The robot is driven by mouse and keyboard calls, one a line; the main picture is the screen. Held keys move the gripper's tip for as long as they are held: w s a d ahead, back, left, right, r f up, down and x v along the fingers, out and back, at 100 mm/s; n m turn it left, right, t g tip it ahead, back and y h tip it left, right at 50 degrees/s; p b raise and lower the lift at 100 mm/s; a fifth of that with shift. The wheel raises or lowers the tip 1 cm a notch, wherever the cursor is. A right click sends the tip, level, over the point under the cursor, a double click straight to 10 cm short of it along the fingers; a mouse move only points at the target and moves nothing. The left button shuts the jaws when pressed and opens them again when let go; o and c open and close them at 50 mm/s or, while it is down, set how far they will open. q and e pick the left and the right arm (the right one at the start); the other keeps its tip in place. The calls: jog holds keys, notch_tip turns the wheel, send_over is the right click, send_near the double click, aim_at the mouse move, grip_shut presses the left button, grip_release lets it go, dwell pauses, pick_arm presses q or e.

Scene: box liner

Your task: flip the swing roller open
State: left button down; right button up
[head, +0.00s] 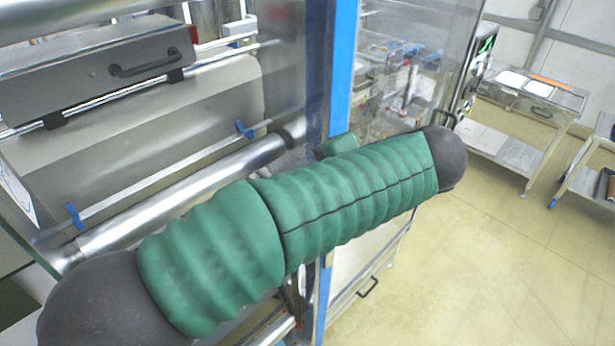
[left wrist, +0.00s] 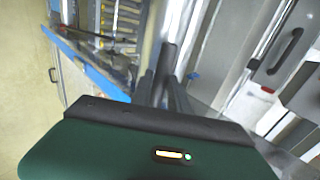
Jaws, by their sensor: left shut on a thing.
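The swing roller (head: 180,195) is a long shiny metal cylinder, slanting from lower left to upper right across the machine in the head view. My left arm's green sleeve crosses in front and hides what lies below the roller. My left gripper is hidden in the head view. In the left wrist view my left gripper (left wrist: 166,88) has two dark fingers shut on a dark end of a bar that runs upward, seemingly the swing roller (left wrist: 177,25); blur hides the exact contact. My right gripper is not in view.
A grey box with a black handle (head: 145,64) sits above the roller. A blue upright post (head: 341,70) and clear panel (head: 395,75) stand close beside my arm. A metal cart (head: 530,95) is at the far right; the floor before it is clear.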

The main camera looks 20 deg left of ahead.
pick_arm(q)
jog(key=c, duration=1.5)
grip_release()
jog(key=shift+s+d+f, duration=0.25)
jog(key=shift+d+f, duration=0.2)
jog(key=shift+f, duration=0.25)
jog(key=shift+o, duration=1)
jog(key=shift+d+r, duration=0.1)
jog(key=shift+d, duration=0.05)
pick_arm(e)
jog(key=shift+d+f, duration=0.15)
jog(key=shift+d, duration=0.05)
pick_arm(q)
jog(key=shift+r, duration=0.15)
jog(key=p+v, duration=0.4)
jog(key=v, duration=1.2)
jog(key=shift+d+r, duration=0.2)
jog(key=shift+r, duration=0.2)
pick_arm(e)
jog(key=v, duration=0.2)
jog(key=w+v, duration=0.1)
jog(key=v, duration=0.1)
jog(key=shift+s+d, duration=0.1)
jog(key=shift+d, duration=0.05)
pick_arm(q)
jog(key=shift+w+a, duration=0.1)
jog(key=shift+w+f, duration=0.15)
